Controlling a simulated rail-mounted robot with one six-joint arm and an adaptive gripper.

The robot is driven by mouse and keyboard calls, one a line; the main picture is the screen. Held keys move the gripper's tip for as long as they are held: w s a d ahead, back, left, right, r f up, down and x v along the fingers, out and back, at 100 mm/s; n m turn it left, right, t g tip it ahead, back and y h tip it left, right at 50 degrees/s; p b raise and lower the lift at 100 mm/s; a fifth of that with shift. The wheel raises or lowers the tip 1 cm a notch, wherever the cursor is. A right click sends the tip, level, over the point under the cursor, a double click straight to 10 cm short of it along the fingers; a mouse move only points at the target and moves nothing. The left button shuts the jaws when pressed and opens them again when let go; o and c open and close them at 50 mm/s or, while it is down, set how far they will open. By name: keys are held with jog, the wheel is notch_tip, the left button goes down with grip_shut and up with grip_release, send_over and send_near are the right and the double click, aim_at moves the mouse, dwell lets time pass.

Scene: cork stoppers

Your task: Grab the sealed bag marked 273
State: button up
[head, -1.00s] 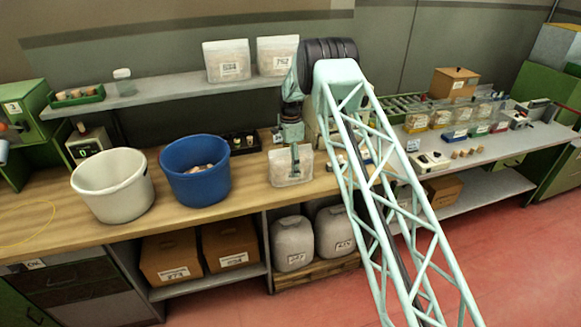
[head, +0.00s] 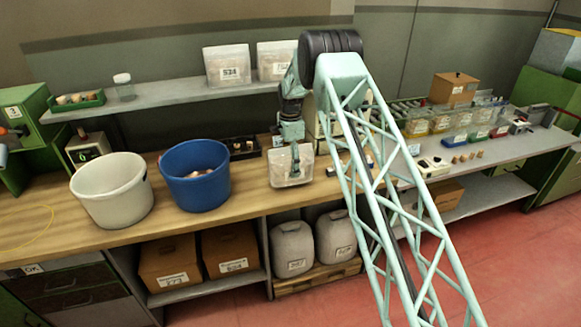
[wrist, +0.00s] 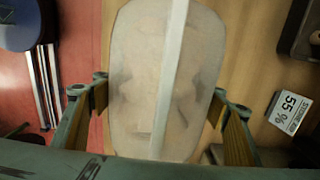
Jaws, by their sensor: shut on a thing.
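A clear sealed bag with pale contents (head: 280,174) is in my gripper (head: 295,160) at the front middle of the wooden bench. In the head view it is tilted and a finger covers part of its front; I cannot read its number. In the wrist view the bag (wrist: 135,75) fills the space between the two fingers, with its pale seam running up the middle. My gripper is shut on its sides. Two similar bags stand on the shelf: one marked 524 (head: 227,57) and one with an unreadable label (head: 272,53), partly hidden by my arm.
A white bucket (head: 112,205) and a blue bucket (head: 195,192) stand left of the held bag. A dark tray (head: 243,153) lies behind. Bottles, boxes and small bins fill the right bench (head: 500,150). A card reading 55 % (wrist: 291,108) lies nearby.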

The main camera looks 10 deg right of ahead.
jog(key=s+a+r+b, duration=0.1)
jog(key=s+a, duration=0.2)
jog(key=s, duration=1.1)
jog(key=shift+s+r+b, duration=0.3)
jog(key=shift+s+b, duration=0.05)
jog(key=shift+s, duration=0.05)
jog(key=shift+a, duration=0.1)
jog(key=shift+s, duration=0.1)
